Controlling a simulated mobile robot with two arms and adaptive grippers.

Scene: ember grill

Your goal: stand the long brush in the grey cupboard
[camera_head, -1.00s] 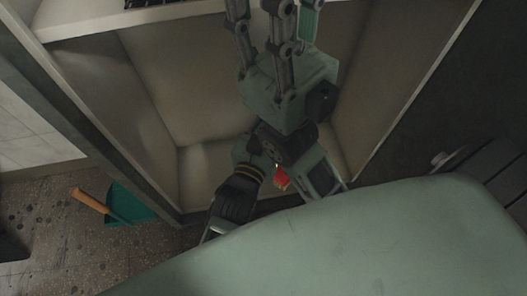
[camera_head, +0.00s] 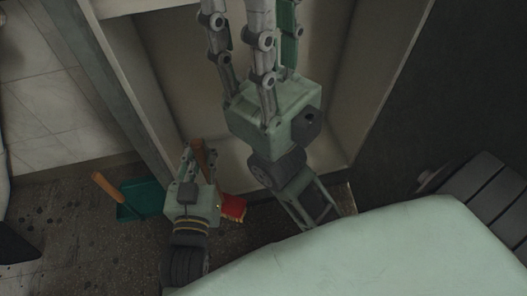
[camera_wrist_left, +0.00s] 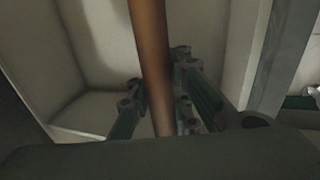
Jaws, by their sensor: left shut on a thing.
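The long brush has a brown handle (camera_head: 199,154) and a red head (camera_head: 233,207). My left gripper (camera_head: 196,160) is shut on the handle, low and left in the head view. In the left wrist view the handle (camera_wrist_left: 150,60) runs upward between the fingers (camera_wrist_left: 160,105). The red head shows right of the gripper, by the front edge of the grey cupboard (camera_head: 148,85); whether it touches anything is unclear. The cupboard stands open. My right gripper (camera_head: 250,20) is up in front of it, fingers spread with nothing visible between them; their tips are cut off.
A green dustpan (camera_head: 143,199) with an orange handle (camera_head: 105,187) lies on the floor left of the cupboard. A shelf (camera_head: 130,6) crosses the cupboard at the top. Dark slats (camera_head: 490,205) are at the right. The visible compartment floor (camera_head: 236,165) looks clear.

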